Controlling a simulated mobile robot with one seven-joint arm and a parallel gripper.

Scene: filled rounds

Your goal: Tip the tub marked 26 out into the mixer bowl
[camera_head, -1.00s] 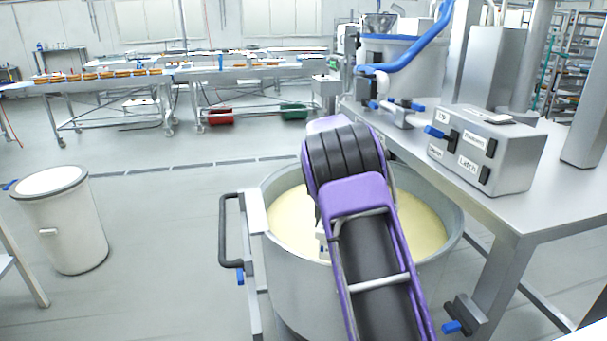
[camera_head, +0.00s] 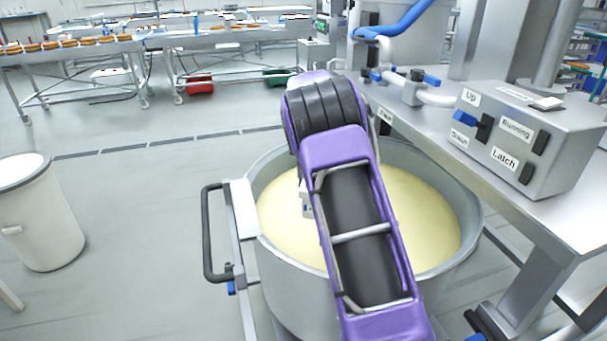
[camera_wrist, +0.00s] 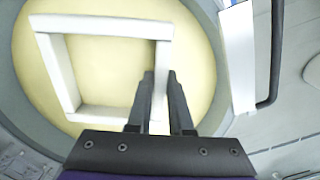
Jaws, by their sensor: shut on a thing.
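The mixer bowl (camera_head: 285,287) is a large grey round bowl holding a pale yellow mass (camera_head: 425,225), which also fills much of the wrist view (camera_wrist: 193,65). In the wrist view my gripper (camera_wrist: 159,78) is shut on one wall of a white square tub (camera_wrist: 100,25), above the bowl. Its square rim encloses pale yellow; I cannot tell whether this is its contents or the mass beyond. In the head view my arm hides the gripper and most of the tub; a small white part (camera_head: 306,203) shows beside the arm. I see no readable 26.
A bar handle (camera_head: 210,235) juts from the bowl's left side. A steel table with a control box (camera_head: 530,145) stands close on the right. A white bin (camera_head: 40,220) stands left on open floor. Conveyors (camera_head: 90,58) are at the back.

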